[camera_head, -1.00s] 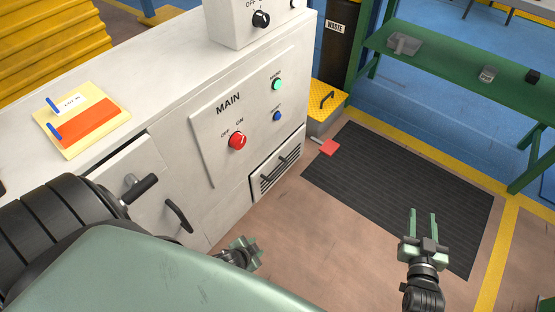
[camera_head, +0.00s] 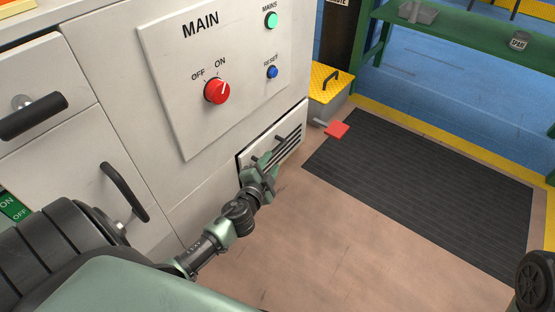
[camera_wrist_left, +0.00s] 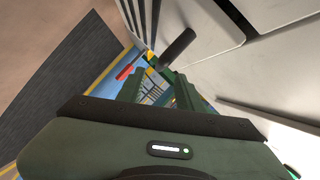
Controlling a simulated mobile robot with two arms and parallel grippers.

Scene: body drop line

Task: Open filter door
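The filter door (camera_head: 288,136) is a pale louvred panel low on the white MAIN cabinet, and it looks closed. My left gripper (camera_head: 262,163) is in front of its left part and hides some of it, including part of the dark handle. In the left wrist view the two green fingers of my left gripper (camera_wrist_left: 163,88) stand apart with nothing clearly between them. A dark bar, seemingly the handle (camera_wrist_left: 178,47), shows just beyond the fingertips, close to the right finger. Whether they touch cannot be told. My right gripper is out of view; only part of that arm shows at lower right.
The cabinet carries a red OFF/ON knob (camera_head: 216,90), a green button (camera_head: 271,20) and a blue button (camera_head: 272,72). A yellow-topped step box (camera_head: 327,84) and a red-ended object (camera_head: 337,130) are beyond the door. A dark mat (camera_head: 425,185) lies on open floor.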

